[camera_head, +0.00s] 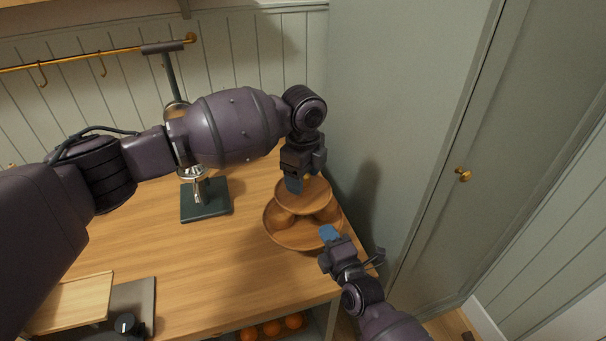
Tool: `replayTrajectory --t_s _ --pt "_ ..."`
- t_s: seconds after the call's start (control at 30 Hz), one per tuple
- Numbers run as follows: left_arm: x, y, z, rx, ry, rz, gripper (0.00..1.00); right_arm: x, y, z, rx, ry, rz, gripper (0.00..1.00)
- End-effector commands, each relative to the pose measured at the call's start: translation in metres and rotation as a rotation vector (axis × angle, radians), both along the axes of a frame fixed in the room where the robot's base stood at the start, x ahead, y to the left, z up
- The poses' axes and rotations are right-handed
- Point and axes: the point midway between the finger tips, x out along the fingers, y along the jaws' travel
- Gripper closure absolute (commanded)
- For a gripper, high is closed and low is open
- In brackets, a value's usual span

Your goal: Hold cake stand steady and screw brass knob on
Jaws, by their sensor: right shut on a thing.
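The wooden two-tier cake stand stands upright near the right end of the wooden table; its lower tier (283,237) is wide and its upper tier (303,200) smaller. My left gripper (303,181) is just above the upper tier, pointing down. A small brass-coloured bit, likely the brass knob (308,177), shows by its fingers; the fingers hide most of it, and I cannot tell whether they grip it. My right gripper (328,234) is shut on the near right rim of the lower tier.
A dark green scale-like stand (205,200) is left of the cake stand, partly behind my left arm. A wooden board (72,303) lies front left. A green cabinet (420,130) closes off the right side. Several oranges (271,328) are below the table edge. The table's middle front is clear.

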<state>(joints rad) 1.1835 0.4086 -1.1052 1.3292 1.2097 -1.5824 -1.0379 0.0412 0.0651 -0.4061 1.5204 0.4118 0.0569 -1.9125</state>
Motion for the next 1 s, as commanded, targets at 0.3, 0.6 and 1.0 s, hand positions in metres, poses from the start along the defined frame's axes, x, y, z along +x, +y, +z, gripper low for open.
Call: replayTrajectory --t_s 0.3,0.6,1.0 --pt "0.000 0.000 0.005 -0.001 -0.001 0.001 0.36 0.000 0.000 0.000 0.000 0.001 0.000 1.00" --pt "0.000 0.000 0.052 -0.001 -0.003 -0.001 0.36 0.000 0.000 0.000 0.000 0.001 0.000 1.00" --pt "0.000 0.000 0.112 0.000 -0.001 0.001 0.36 0.000 0.000 0.000 0.000 0.001 0.000 1.00"
